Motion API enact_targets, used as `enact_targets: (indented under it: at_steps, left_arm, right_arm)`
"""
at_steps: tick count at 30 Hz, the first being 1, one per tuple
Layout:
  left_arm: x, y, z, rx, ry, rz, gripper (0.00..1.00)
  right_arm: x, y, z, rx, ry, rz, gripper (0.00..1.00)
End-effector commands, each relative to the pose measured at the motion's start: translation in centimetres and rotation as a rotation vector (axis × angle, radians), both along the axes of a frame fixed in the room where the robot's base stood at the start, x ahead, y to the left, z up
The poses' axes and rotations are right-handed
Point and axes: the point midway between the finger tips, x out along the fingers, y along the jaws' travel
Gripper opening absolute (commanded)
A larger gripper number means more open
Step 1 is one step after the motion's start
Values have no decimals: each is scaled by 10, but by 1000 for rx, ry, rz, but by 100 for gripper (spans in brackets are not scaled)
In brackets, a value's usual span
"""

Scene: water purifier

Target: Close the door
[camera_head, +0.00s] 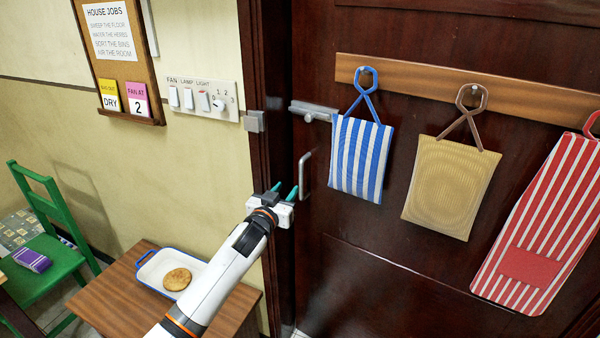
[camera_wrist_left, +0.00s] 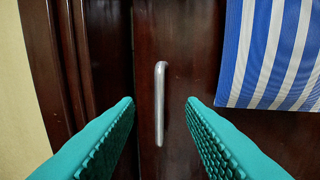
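The dark brown door (camera_head: 380,240) fills the right of the head view. Its silver bar handle (camera_head: 305,174) is near the door's left edge, and a metal bolt (camera_head: 314,110) is above it. In the left wrist view the handle (camera_wrist_left: 160,103) stands upright between my fingers, farther off than the fingertips. A dark gap runs along the door's edge beside the frame. My left gripper (camera_head: 284,191) has teal fingers spread apart, with nothing between them, just left of and below the handle. The left wrist view also shows it open (camera_wrist_left: 160,100). My right gripper is not in view.
A striped blue bag (camera_head: 360,158), a tan bag (camera_head: 452,190) and a red striped bag (camera_head: 540,225) hang from a wooden rail on the door. A small table (camera_head: 110,300) with a tray and a green chair (camera_head: 55,260) stand at left.

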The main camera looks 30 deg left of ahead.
Motion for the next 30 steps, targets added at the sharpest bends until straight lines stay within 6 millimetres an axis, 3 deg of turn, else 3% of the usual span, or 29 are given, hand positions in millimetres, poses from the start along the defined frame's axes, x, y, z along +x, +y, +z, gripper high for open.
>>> enact_targets:
  at_steps: [6, 13, 19, 29, 30]
  left_arm:
    - [45, 5, 1, 0, 0, 2, 36]
    - [79, 8, 0, 0, 1, 1, 36]
    - [92, 10, 0, 1, 1, 1, 36]
    - [94, 9, -1, 1, 2, 0, 36]
    - [94, 9, -1, 1, 2, 0, 30]
  right_arm:
    - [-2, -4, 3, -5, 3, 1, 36]
    - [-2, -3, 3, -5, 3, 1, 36]
    - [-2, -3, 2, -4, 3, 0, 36]
    - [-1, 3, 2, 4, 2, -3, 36]
    - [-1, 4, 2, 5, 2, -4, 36]
